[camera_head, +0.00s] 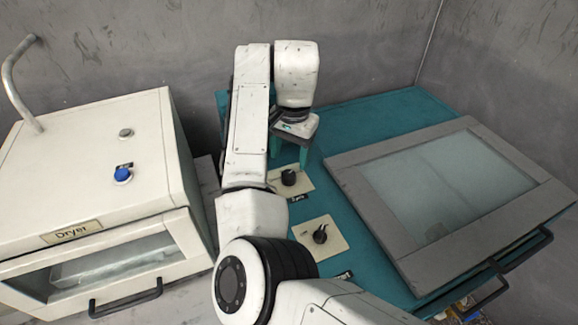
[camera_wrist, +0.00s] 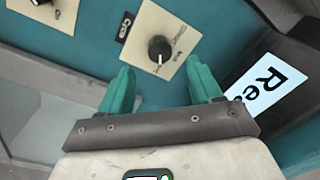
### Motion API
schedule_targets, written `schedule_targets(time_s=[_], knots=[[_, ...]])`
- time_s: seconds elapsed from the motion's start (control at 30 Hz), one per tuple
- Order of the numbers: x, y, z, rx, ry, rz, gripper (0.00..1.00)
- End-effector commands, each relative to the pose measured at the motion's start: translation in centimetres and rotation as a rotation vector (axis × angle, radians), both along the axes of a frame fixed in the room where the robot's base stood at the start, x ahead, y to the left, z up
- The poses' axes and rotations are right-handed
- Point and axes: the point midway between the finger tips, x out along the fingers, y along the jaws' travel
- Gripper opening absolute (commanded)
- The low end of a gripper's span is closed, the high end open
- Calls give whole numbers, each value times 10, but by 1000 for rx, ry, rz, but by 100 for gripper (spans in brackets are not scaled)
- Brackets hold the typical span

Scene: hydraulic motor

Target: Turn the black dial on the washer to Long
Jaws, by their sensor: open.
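The teal washer (camera_head: 392,112) has two black dials on cream plates. The far dial (camera_head: 288,177) shows near the centre of the wrist view (camera_wrist: 159,48), its white mark pointing toward the gripper side. Small print on its plate is too blurred to read. The near dial (camera_head: 320,234) is partly cut off at the wrist view's upper left (camera_wrist: 42,2). My gripper (camera_head: 291,158) is just beyond the far dial in the head view. Its teal fingers (camera_wrist: 162,88) are apart and empty, spread on either side of the dial's line and not touching it.
The washer's grey-framed glass lid (camera_head: 440,180) lies right of the dials. A white dryer (camera_head: 90,150) with a blue button (camera_head: 122,174) and a bent pipe stands at left. A grey wall is behind. A white label starting "Re" (camera_wrist: 265,85) shows in the wrist view.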

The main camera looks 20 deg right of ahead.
Motion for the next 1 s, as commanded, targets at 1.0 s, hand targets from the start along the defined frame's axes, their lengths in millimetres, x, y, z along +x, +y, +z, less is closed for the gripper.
schedule_targets(time_s=[1.0], knots=[[-2, -2, 64, 0, 0, -1, 64]])
